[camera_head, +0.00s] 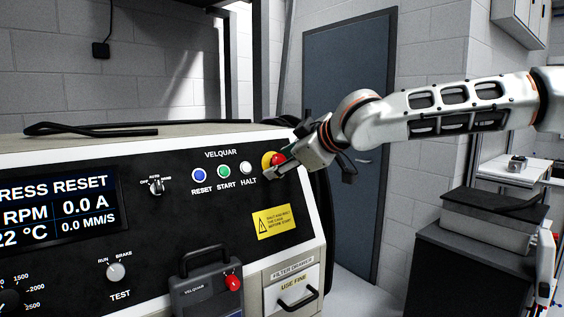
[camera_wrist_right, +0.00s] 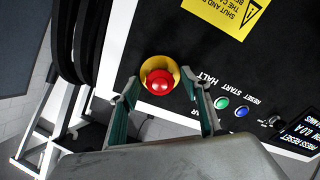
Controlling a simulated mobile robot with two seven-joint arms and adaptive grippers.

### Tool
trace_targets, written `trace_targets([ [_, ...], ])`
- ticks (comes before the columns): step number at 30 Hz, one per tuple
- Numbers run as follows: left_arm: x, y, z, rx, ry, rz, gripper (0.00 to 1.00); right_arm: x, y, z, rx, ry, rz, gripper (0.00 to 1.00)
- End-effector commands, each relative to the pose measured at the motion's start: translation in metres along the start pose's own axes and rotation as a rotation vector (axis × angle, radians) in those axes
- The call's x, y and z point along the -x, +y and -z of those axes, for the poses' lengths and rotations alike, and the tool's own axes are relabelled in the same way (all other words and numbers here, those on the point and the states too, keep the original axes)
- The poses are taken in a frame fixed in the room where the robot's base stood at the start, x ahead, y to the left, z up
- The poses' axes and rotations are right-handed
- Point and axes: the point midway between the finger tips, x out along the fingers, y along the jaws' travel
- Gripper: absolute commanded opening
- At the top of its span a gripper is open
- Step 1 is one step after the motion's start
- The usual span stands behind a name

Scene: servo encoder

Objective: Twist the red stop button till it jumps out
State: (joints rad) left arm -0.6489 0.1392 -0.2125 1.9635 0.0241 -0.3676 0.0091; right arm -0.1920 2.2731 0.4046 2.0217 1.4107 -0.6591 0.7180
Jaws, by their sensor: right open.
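The red stop button (camera_head: 278,159) sits on a yellow collar (camera_head: 267,161) at the upper right of the black machine panel. In the right wrist view the red button (camera_wrist_right: 160,82) shows whole, with the yellow collar (camera_wrist_right: 146,70) around its base. My right gripper (camera_head: 273,166) is at the button, reaching in from the right. In the wrist view its two fingers (camera_wrist_right: 164,98) are open, one on each side of the button, with gaps between them and the red cap. My left gripper is not in view.
Blue RESET (camera_head: 199,175), green START (camera_head: 224,171) and white HALT (camera_head: 246,168) buttons sit in a row close to the left of the stop button. A yellow warning label (camera_head: 273,222) is below. A grey box with a red button (camera_head: 206,292) stands lower on the front.

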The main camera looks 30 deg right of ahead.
Motion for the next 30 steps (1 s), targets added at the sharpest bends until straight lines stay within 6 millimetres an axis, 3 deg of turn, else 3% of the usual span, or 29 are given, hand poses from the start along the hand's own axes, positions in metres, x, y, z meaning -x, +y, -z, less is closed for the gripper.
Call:
trace_targets([
  [5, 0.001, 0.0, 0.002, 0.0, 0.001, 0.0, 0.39, 0.003, 0.0, 0.001, 0.0, 0.001, 0.0, 0.47],
  [30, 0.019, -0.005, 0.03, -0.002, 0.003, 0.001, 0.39, 0.064, 0.001, 0.002, 0.0, 0.002, 0.0, 0.47],
])
